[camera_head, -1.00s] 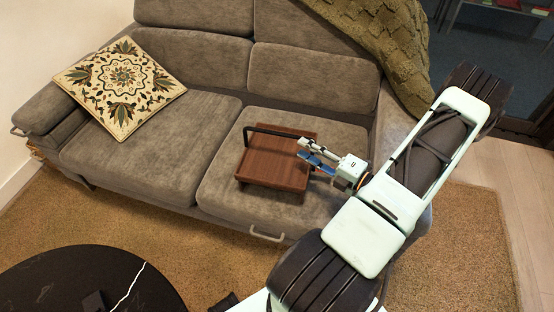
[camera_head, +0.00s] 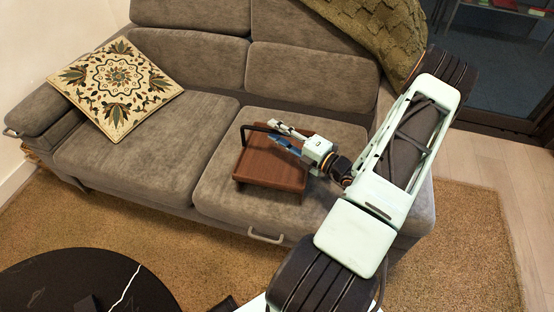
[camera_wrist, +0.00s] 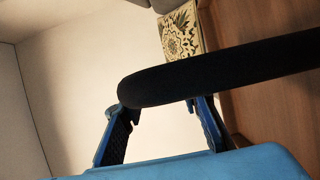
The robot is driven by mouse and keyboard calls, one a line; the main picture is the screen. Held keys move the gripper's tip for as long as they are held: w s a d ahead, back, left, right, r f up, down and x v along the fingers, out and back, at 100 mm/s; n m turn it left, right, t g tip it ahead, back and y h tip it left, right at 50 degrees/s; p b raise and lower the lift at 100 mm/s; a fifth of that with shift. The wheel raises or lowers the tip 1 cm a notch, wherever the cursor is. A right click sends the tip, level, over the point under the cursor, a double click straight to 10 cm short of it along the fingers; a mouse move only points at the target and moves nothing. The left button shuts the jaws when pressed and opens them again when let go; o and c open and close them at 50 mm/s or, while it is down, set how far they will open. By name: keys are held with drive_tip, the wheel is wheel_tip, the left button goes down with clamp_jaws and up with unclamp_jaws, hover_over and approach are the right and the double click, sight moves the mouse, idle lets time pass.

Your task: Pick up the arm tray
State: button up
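The arm tray (camera_head: 268,172) is a brown wooden tray lying on the right seat cushion of the sofa. Its black bar handle (camera_head: 250,127) rises along its far left side. My gripper (camera_head: 272,133) is over the tray's far edge, close to the handle. In the wrist view the black handle (camera_wrist: 220,75) crosses just beyond my gripper's two blue fingers (camera_wrist: 163,108), which stand apart with a gap between them. I cannot tell whether the fingertips touch the handle. The tray's wooden surface (camera_wrist: 275,100) fills the right of the wrist view.
The grey sofa (camera_head: 150,148) carries a patterned cushion (camera_head: 116,84) at the left and a green throw (camera_head: 375,35) at the back right. A round black table (camera_head: 75,282) stands front left on the tan rug (camera_head: 470,235).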

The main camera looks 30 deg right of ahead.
clamp_jaws()
drive_tip(key=shift+r, duration=0.2)
idle(0.6)
